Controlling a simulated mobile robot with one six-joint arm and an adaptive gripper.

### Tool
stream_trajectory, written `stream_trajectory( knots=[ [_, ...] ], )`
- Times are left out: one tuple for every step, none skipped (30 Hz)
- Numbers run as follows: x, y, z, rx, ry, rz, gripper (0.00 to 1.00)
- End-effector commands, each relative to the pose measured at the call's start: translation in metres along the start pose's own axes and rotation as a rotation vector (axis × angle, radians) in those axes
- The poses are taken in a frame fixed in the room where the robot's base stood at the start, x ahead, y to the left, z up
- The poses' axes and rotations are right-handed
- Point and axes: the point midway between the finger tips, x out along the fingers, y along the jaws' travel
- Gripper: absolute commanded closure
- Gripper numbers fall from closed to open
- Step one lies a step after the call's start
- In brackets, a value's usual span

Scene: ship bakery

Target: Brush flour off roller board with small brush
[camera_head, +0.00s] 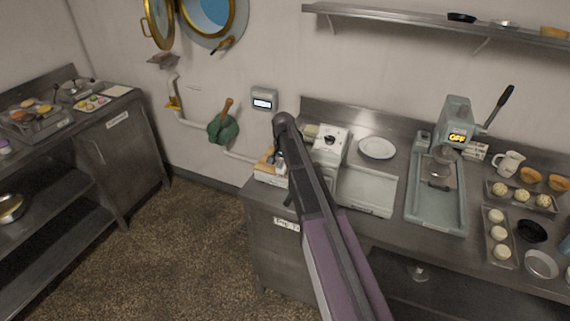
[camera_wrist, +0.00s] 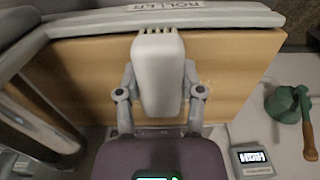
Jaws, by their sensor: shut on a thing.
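The tan wooden roller board (camera_wrist: 80,75) spans the wrist view, below a pale bar lettered ROLLER. In the head view a small part of the board (camera_head: 264,164) shows at the counter's left end, beside the pale roller machine (camera_head: 331,146). My gripper (camera_wrist: 160,82) is shut on a pale grey block-shaped thing, apparently the small brush (camera_wrist: 160,70), with short tan bristles at its far end. The brush overlaps the board in the wrist view; I cannot tell whether they touch. Flour is not clear; only faint pale specks show near the right finger. My arm hides the gripper in the head view.
A pale tray (camera_head: 366,193), a white plate (camera_head: 377,148) and a press with a lever (camera_head: 440,170) stand to the right on the counter. A wall display (camera_head: 263,99) and a green object with a wooden handle (camera_head: 222,128) are behind. The floor at left is clear.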

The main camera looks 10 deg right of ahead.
Motion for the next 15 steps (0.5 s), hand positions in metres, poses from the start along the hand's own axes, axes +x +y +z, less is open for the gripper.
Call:
stream_trajectory(
  knots=[
    [-0.0004,0.0004,0.0036,-0.001,0.000,0.000,0.89],
    [-0.0004,0.0003,0.0047,-0.001,0.000,0.000,0.89],
    [-0.0005,0.0002,0.0059,-0.001,0.001,0.000,0.89],
    [-0.0005,0.0001,0.0065,-0.001,0.001,0.000,0.89],
    [-0.0006,0.0000,0.0068,-0.001,0.001,0.000,0.89],
    [-0.0006,0.0000,0.0071,-0.001,0.001,0.000,0.89],
    [-0.0006,-0.0001,0.0071,-0.001,0.001,0.000,0.89],
    [-0.0006,-0.0002,0.0070,0.000,0.001,0.000,0.89],
    [-0.0006,-0.0002,0.0069,0.000,0.001,0.000,0.89],
    [-0.0006,-0.0002,0.0068,0.000,0.001,0.000,0.89],
    [-0.0006,-0.0002,0.0067,0.000,0.001,0.000,0.89],
    [-0.0006,-0.0002,0.0067,0.000,0.001,0.000,0.89],
    [-0.0006,-0.0002,0.0067,0.000,0.001,0.000,0.89],
    [-0.0006,-0.0001,0.0066,0.000,0.001,0.000,0.89],
    [-0.0005,-0.0004,0.0065,0.000,0.001,0.000,0.89]
  ],
)
